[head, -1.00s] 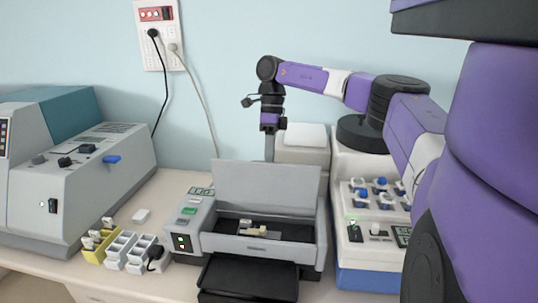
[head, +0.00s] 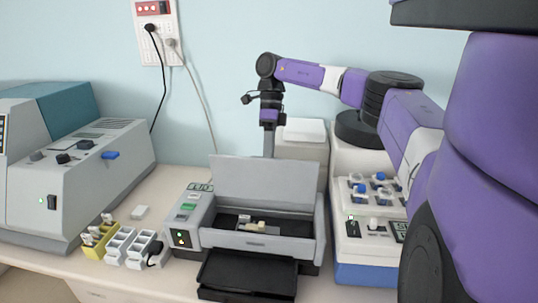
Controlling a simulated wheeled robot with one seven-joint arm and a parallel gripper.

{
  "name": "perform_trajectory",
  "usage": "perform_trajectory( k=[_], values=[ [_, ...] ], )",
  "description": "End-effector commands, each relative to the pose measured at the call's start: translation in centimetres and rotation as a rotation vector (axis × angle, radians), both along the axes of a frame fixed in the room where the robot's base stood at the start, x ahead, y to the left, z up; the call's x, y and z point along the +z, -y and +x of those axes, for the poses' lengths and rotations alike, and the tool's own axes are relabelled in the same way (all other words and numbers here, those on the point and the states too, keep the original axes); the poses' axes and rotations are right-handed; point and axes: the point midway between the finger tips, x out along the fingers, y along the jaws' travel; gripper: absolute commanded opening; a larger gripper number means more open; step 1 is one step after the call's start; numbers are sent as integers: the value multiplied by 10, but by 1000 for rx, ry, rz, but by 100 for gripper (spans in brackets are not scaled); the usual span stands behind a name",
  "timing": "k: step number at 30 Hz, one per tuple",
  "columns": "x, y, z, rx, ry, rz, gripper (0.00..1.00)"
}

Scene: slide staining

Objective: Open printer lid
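The printer (head: 262,241) stands in the middle of the bench. Its grey lid (head: 264,187) is raised nearly upright at the back, and the dark inside shows with small pale parts in it. A black tray (head: 247,274) sticks out at the front. My gripper (head: 269,142) points down just behind the lid's top edge. Its lower end is hidden behind the lid, so I cannot see whether its fingers touch the lid or how they are set.
A grey machine (head: 80,185) stands at the left. Yellow (head: 97,241) and white racks (head: 130,249) sit left of the printer. A white device with blue-topped vials (head: 375,250) is close on the right. A pale box (head: 302,143) stands behind. Cords hang from a wall socket (head: 158,30).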

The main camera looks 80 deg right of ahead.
Motion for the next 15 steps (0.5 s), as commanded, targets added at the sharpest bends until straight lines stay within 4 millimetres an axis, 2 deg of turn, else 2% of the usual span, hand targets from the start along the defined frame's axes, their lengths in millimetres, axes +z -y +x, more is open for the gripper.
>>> perform_trajectory(
  k=[5,15],
  values=[
    [12,6,1,-2,0,-4,31],
    [60,24,2,-1,0,-2,31]
  ],
)
